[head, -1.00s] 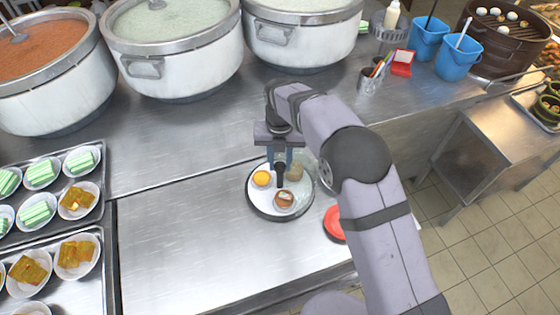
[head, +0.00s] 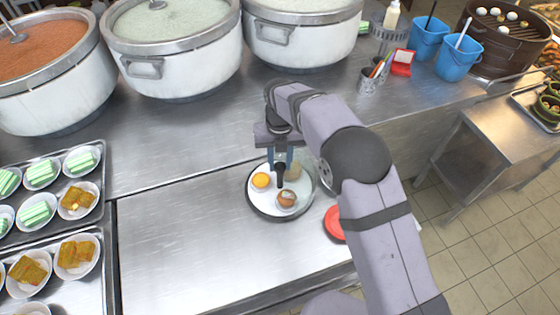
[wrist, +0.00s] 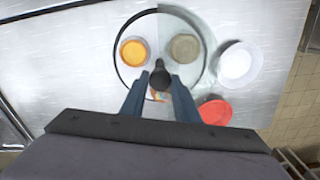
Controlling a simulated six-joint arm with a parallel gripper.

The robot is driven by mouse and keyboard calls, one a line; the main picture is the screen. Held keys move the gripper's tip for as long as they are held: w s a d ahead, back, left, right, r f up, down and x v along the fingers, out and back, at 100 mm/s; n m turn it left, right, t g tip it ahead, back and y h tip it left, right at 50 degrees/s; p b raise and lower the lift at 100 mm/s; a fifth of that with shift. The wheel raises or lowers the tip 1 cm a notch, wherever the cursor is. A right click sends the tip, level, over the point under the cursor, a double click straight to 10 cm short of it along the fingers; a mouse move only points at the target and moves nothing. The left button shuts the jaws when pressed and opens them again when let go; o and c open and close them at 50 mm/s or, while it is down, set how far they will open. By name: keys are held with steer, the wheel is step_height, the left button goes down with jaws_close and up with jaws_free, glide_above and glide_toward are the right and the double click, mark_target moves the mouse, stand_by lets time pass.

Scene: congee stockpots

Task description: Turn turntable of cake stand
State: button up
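The cake stand (head: 262,209) is a round pale plate with a dark rim on the steel counter, and it also shows in the wrist view (wrist: 121,74). It bears a yellow-orange tart (head: 260,180), a brown-topped pastry (head: 287,199) and a beige one (head: 292,173). Clear glass covers its right side. A black knob (wrist: 160,75) stands at its middle. My gripper (wrist: 160,80) is above the stand with its blue fingers on either side of the knob, their tips close against it. The brown-topped pastry is mostly hidden by my gripper in the wrist view.
A red dish (head: 334,222) and a white bowl (wrist: 238,64) are close on the stand's right. Trays of small cakes (head: 107,203) lie at left. Large pots (head: 184,65) stand behind. The counter left of the stand is clear.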

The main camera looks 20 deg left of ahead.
steer(key=o, duration=0.4)
steer(key=shift+c, duration=0.2)
steer(key=shift+r, duration=0.1)
steer(key=shift+r+b, duration=1.2)
steer(key=shift+r, duration=2.45)
